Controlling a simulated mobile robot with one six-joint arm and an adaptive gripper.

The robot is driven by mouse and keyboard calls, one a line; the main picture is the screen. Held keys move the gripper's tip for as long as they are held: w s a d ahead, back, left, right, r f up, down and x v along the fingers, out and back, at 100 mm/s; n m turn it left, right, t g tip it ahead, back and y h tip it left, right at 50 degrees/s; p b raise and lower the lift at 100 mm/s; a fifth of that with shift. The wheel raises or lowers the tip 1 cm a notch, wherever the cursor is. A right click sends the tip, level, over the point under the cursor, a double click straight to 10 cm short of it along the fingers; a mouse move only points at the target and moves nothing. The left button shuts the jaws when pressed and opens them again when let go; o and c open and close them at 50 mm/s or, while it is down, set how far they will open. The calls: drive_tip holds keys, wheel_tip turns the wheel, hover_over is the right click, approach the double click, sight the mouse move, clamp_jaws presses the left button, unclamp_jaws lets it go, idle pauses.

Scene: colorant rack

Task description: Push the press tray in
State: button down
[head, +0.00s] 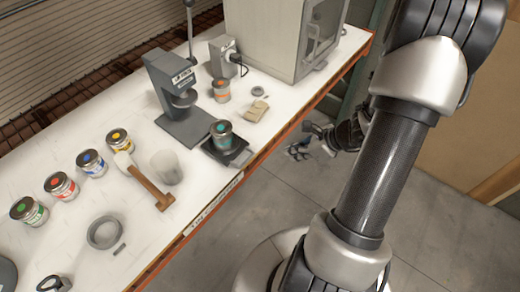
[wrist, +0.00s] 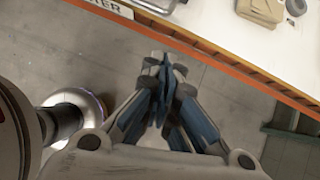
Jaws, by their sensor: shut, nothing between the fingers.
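The grey press (head: 180,97) stands on the white bench. Its dark press tray (head: 235,152) is pulled out at the front, near the bench's edge. A tin with a teal label (head: 222,138) stands upright on the tray. My gripper (head: 299,151) is to the right of the tray, beyond the bench's edge and apart from it. In the wrist view my gripper (wrist: 164,68) has its fingers together with nothing between them, over the floor. A bit of grey metal shows at the top edge there; I cannot tell if it is the tray.
A mallet (head: 148,182), a pale cylinder (head: 166,167) and several tins are at left. The bench's orange edge (wrist: 215,55) runs near my fingers.

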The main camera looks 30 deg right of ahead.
drive_tip(key=b+x, duration=0.1)
drive_tip(key=x, duration=0.5)
drive_tip(key=w+a+r+b+x, duration=0.1)
drive_tip(key=b+x, duration=0.1)
drive_tip(key=x, duration=0.5)
drive_tip(key=shift+w+r, duration=0.3)
drive_tip(key=shift+w, duration=0.05)
drive_tip(key=shift+w, duration=0.15)
drive_tip(key=w+a, duration=0.2)
drive_tip(key=w, duration=0.3)
drive_tip(key=w+a, duration=0.2)
drive_tip(key=w, duration=0.4)
drive_tip(key=w+a, duration=0.2)
drive_tip(key=w, duration=0.3)
drive_tip(key=shift+w+p, duration=0.2)
drive_tip(key=shift+p, duration=0.15)
